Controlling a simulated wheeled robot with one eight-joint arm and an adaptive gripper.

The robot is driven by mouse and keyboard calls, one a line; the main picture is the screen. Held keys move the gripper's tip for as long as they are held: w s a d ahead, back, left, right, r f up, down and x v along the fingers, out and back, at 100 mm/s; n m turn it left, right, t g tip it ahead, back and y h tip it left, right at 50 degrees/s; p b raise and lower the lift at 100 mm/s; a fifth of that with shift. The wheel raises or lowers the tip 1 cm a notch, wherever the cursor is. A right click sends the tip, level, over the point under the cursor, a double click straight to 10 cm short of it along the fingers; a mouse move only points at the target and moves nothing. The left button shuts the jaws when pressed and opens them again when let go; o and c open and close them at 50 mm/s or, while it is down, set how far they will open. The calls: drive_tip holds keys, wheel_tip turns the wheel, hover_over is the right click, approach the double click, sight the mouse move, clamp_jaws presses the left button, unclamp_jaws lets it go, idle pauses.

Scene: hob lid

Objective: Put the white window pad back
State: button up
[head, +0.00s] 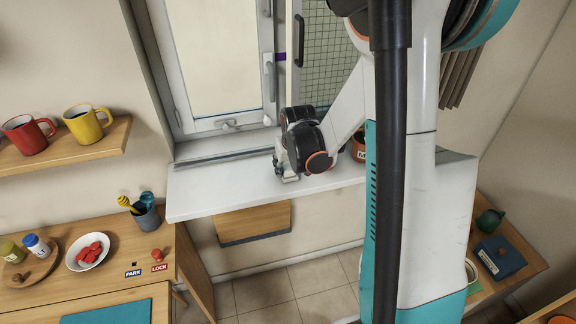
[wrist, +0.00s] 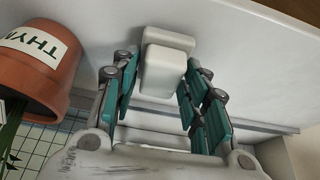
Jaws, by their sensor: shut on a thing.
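The white window pad (wrist: 163,70) is a small pale block between the teal fingers of my gripper (wrist: 158,85) in the wrist view. My gripper is shut on it, just over the white windowsill (wrist: 235,60). Whether the pad touches the sill is unclear. In the head view my gripper (head: 287,172) is low over the sill (head: 225,189), near its middle, and the pad cannot be made out clearly there. The window (head: 215,60) stands behind the sill, with a casement handle (head: 268,75) at its right side.
A terracotta pot (wrist: 35,65) labelled as thyme is close left of my gripper in the wrist view. A partly hidden pot (head: 358,152) stands on the sill beside my arm. The sill's left part is clear. A mug shelf (head: 75,148) hangs at the left.

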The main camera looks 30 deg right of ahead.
drive_tip(key=shift+f+b, duration=0.3)
drive_tip(key=shift+f, duration=0.05)
drive_tip(key=o, duration=1)
drive_tip(key=v, duration=1.2)
